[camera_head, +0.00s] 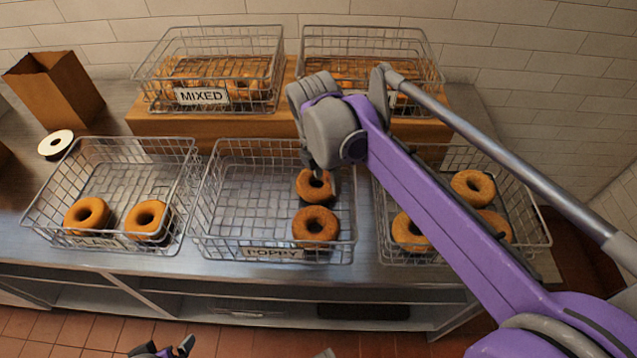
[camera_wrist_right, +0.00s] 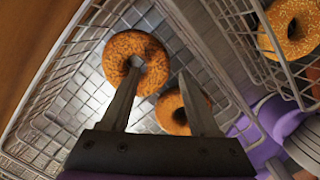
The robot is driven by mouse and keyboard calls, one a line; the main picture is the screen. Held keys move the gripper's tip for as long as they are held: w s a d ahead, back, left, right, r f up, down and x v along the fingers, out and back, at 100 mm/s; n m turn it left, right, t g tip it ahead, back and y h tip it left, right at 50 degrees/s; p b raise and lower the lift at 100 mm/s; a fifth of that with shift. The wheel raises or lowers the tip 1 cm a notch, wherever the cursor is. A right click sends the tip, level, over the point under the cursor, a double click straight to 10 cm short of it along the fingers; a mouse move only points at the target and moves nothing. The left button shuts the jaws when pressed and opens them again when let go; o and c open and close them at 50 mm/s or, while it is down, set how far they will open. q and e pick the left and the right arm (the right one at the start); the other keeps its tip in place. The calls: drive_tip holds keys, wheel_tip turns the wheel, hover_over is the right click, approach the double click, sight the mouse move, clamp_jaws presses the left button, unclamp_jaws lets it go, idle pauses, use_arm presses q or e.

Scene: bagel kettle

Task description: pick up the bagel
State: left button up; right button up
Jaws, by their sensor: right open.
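Two brown bagels lie in the wire basket labelled POPPY (camera_head: 240,195), one behind the other near its right side. My right gripper (camera_head: 326,172) reaches down into this basket at the rear bagel (camera_head: 313,188) and covers part of it. The front bagel (camera_head: 316,228) is clear of it. In the right wrist view my right gripper (camera_wrist_right: 159,72) is open, with its left finger crossing one bagel (camera_wrist_right: 150,48) at its hole. The right finger partly covers the other bagel (camera_wrist_right: 170,112). Contact cannot be told. My left gripper (camera_head: 165,350) is partly cut off at the bottom edge.
The left basket (camera_head: 95,180) holds two bagels and the right basket (camera_head: 440,160) several, partly behind my right arm. The MIXED basket (camera_head: 210,50) and another basket (camera_head: 365,40) stand on a wooden riser (camera_head: 160,125). A paper bag (camera_head: 55,90) stands far left.

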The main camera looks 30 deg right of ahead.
sight(326, 189)
drive_tip(key=f, duration=0.4)
drive_tip(key=shift+w, duration=0.2)
drive_tip(key=shift+r, duration=0.1)
clamp_jaws()
